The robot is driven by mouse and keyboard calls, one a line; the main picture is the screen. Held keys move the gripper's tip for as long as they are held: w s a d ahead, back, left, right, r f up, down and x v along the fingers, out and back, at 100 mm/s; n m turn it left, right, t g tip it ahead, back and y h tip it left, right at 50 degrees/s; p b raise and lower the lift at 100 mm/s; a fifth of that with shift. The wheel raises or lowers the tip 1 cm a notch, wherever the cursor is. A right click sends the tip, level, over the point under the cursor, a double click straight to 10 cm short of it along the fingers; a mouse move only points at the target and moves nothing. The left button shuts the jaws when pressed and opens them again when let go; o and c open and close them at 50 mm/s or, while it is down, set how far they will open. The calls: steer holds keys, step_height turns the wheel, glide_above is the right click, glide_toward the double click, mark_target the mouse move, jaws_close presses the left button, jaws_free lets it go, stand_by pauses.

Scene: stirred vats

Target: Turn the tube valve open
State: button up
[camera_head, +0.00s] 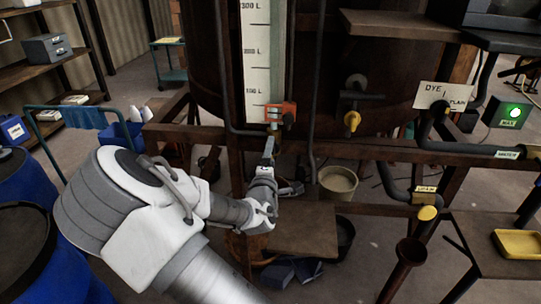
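A small red-orange valve piece (280,112), which looks like the tube valve, sits at the foot of the white litre scale (257,60) on the dark vat. Whether it is open or closed is too small to tell. My arm reaches in from the lower left. My gripper (268,150) is just below the valve piece, pointing up at it. A narrow gap seems to separate them, but I cannot tell whether they touch. The fingers are seen nearly edge-on, so their opening is unclear.
A rusty beam (400,150) crosses in front of the vat. A bucket (338,183) stands below. Blue drums (30,180) are at left, a yellow tray (518,243) at right.

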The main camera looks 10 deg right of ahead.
steer(key=p+v, duration=0.7)
steer(key=v, duration=1)
steer(key=shift+s, duration=0.2)
